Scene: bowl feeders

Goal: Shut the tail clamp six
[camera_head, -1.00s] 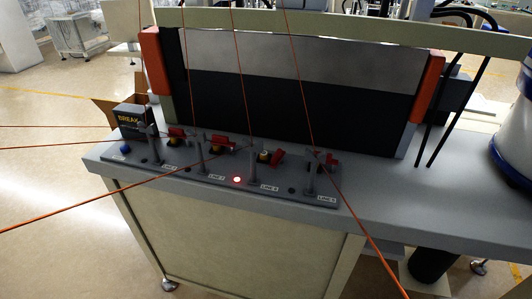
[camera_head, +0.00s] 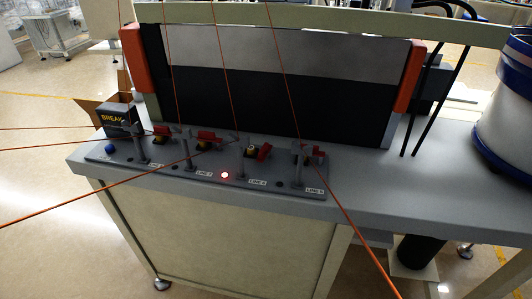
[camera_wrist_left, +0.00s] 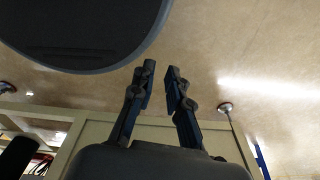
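In the head view, a grey plate (camera_head: 206,172) along the bench's front edge carries several posts, red-handled clamps and small line labels. The label that seems to read LINE 6 (camera_head: 257,182) is below a clamp with a tilted red handle (camera_head: 264,152). A post (camera_head: 240,158) stands beside it. The clamp's exact state is too small to tell. Another red clamp (camera_head: 311,151) is to its right and another (camera_head: 208,137) to its left. My left gripper (camera_wrist_left: 160,68) shows in the left wrist view, fingers apart and empty, away from the clamps. My right gripper is out of view.
Orange lines run over the plate, one slanting past the bench front. A dark panel (camera_head: 280,108) stands behind. A box marked BREAK (camera_head: 116,120) is at left, a blue-white bowl feeder (camera_head: 505,115) at right. The bench right of the plate (camera_head: 385,185) is clear.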

